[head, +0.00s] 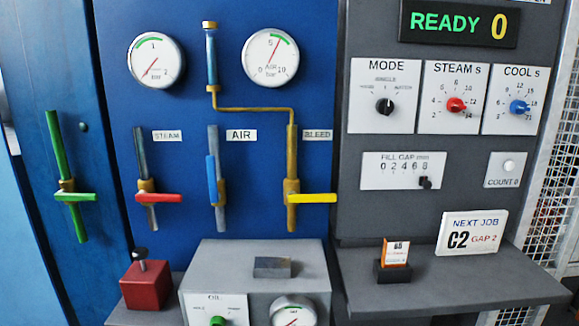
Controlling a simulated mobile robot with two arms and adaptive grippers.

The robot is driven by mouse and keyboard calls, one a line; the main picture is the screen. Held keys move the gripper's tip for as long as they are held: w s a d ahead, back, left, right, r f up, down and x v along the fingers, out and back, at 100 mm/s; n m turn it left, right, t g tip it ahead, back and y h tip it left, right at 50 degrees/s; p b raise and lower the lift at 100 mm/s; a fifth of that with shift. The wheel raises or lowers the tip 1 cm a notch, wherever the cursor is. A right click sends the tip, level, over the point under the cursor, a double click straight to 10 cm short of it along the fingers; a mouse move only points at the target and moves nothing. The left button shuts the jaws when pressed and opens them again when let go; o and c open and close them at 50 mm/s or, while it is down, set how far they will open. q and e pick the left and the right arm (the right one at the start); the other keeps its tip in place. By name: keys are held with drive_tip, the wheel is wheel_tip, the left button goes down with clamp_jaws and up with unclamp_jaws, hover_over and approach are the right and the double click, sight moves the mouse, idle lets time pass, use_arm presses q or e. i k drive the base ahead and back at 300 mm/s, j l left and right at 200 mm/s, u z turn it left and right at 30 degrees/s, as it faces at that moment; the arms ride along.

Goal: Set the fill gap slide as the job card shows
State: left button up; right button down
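The fill gap slide is a small dark knob (425,183) on a white plate (378,178) marked FILL GAP mm, in the head view at right. The scale above it reads 0, 2, 4, 6, 8, and the knob sits at its right end, below the 8. The job card (472,233) stands on the grey shelf and reads NEXT JOB, C2, GAP 2. Neither of my grippers shows in the head view.
Above the slide are the MODE (384,106), STEAM (456,105) and COOL (519,106) dials and a READY 0 display (459,25). A COUNT button (508,166) is at right. A small orange-and-white card (396,251) stands on the shelf (450,284). Pipes with coloured levers fill the left.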

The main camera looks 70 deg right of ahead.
sight(425, 182)
drive_tip(key=z, duration=2.85)
